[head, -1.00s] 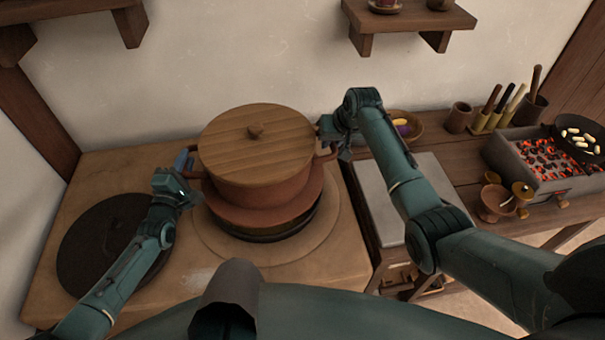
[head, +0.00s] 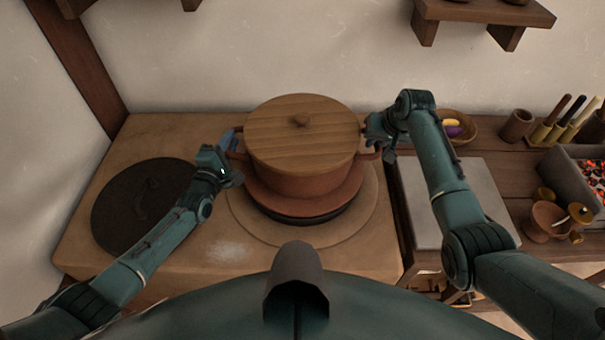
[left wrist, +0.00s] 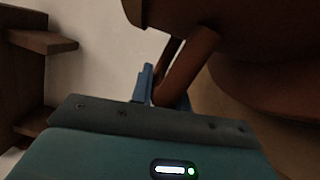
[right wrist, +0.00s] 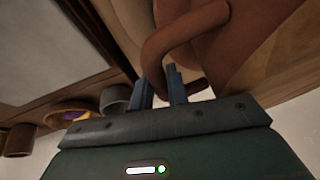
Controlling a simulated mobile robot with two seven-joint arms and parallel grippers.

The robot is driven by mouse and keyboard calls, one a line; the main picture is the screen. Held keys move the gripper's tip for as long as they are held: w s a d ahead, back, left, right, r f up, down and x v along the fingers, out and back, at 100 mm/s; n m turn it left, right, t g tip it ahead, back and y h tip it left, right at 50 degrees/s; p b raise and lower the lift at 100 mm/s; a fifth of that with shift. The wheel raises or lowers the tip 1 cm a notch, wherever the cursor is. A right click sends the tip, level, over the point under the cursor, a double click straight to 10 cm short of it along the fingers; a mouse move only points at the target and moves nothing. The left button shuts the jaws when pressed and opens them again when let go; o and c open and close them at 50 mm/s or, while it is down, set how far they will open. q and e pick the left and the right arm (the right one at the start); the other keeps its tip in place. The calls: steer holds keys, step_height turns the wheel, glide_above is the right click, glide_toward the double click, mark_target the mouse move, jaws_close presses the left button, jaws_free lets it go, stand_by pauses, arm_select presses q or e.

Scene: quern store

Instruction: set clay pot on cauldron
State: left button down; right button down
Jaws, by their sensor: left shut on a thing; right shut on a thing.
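The clay pot (head: 300,184) is reddish brown, with two side handles and a round wooden lid (head: 272,138). It is upright over the cauldron (head: 300,218), whose dark band shows beneath a broad reddish rim. I cannot tell whether pot and cauldron touch. My left gripper (head: 232,150) is shut on the pot's left handle; the handle also shows in the left wrist view (left wrist: 187,64). My right gripper (head: 373,142) is shut on the right handle, which loops between its blue fingers in the right wrist view (right wrist: 170,38). The pot hides the cauldron's opening.
The cauldron stands on a pale ring (head: 245,222) on the tan stove top (head: 100,238). A dark round plate (head: 145,203) lies at left. A grey slab (head: 425,200), a bowl (head: 460,125) and a charcoal brazier (head: 565,175) are at right. The wall is close behind.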

arm_select(q)
steer(key=shift+w+f+b, duration=0.1)
steer(key=shift+f+b, duration=0.3)
steer(key=shift+b, duration=0.05)
arm_select(e)
steer(key=shift+w+f, duration=0.1)
steer(key=shift+f, duration=0.35)
arm_select(q)
steer(key=c, duration=1.7)
jaws_free()
steer(key=shift+f, duration=0.15)
steer(key=shift+c, duration=0.2)
arm_select(e)
steer(key=c, duration=1.8)
jaws_free()
arm_select(q)
steer(key=o, duration=0.4)
arm_select(e)
steer(key=o, duration=0.4)
arm_select(q)
steer(key=shift+s, duration=0.25)
arm_select(e)
steer(key=shift+o, duration=0.2)
steer(key=shift+r, duration=0.1)
arm_select(q)
steer(key=v, duration=1.1)
steer(key=shift+s, duration=0.35)
arm_select(e)
steer(key=v, duration=1.2)
